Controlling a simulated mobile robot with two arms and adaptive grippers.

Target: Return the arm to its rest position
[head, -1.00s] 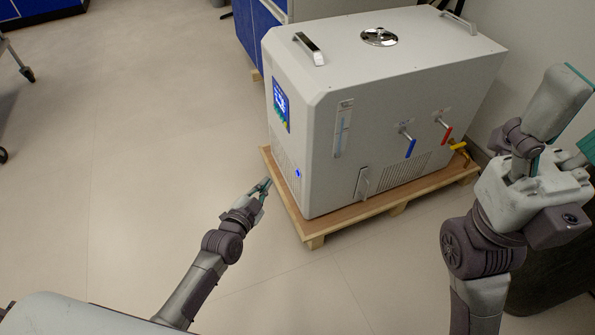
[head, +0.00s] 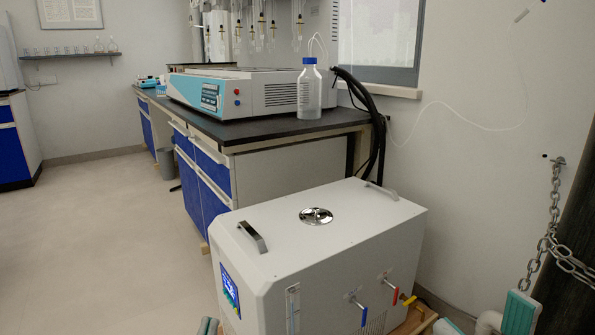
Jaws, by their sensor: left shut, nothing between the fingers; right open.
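Only the tip of my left gripper (head: 208,326) shows at the bottom edge, just left of the white chiller unit (head: 300,240). It is shut and empty, and the rest of my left arm is out of frame. My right gripper (head: 484,319) shows at the bottom right, with its teal-padded fingers spread open and nothing between them. It is to the right of the chiller. The chiller has a small screen, a blue-handled valve (head: 362,313) and a red-handled valve (head: 393,291) on its front.
A dark-topped bench (head: 240,130) with blue drawers stands behind the chiller. It bears a white and teal device (head: 240,92) and a blue-capped bottle (head: 310,95). Black hoses (head: 375,130) hang at its right end. A chain (head: 552,220) hangs at right. The floor at left is clear.

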